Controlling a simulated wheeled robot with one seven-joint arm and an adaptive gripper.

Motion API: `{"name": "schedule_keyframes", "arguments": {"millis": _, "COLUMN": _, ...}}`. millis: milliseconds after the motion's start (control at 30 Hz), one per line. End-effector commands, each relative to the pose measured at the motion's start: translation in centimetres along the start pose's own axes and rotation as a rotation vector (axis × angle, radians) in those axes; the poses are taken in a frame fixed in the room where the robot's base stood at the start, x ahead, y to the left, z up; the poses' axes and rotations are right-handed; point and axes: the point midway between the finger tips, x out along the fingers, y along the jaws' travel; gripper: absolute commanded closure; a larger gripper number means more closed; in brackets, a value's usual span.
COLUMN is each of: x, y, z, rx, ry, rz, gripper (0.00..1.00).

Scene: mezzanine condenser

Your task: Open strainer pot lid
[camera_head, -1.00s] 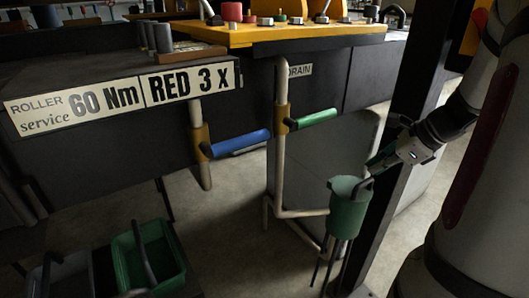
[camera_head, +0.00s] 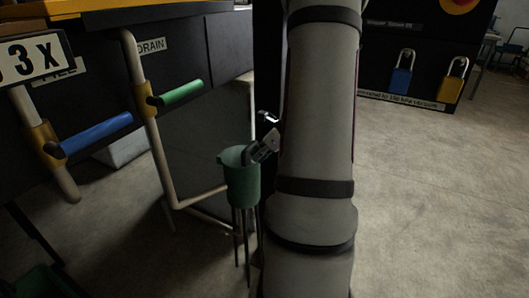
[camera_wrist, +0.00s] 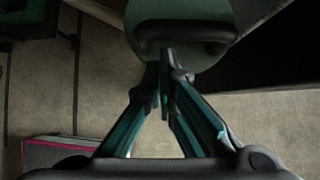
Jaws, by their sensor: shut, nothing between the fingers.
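The strainer pot (camera_head: 242,186) is a green cup on thin legs, standing left of my arm in the head view. In the wrist view its round green lid (camera_wrist: 170,10) shows at the top, with a dark bar handle (camera_wrist: 192,33) across it. My gripper (camera_wrist: 167,55) is shut and empty, its fingertips at the near side of the handle; whether they touch it I cannot tell. In the head view my gripper (camera_head: 250,158) is at the pot's right rim, its tips partly hidden. The lid appears to be on the pot.
Pale pipes (camera_head: 163,150) with a green-handled valve (camera_head: 180,94) and a blue-handled valve (camera_head: 95,132) stand left of the pot. Blue and yellow padlocks (camera_head: 402,72) hang on a dark panel at the back right.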

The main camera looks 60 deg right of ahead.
Motion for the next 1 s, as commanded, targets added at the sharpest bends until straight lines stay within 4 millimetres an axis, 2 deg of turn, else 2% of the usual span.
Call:
{"name": "schedule_keyframes", "arguments": {"millis": 200, "x": 0.93, "y": 0.02, "z": 0.03, "rx": 0.0, "ry": 0.0, "rz": 0.0, "gripper": 1.0}}
{"name": "schedule_keyframes", "arguments": {"millis": 1000, "x": 0.35, "y": 0.06, "z": 0.76, "rx": -0.002, "ry": 0.048, "rz": 0.001, "gripper": 1.0}}
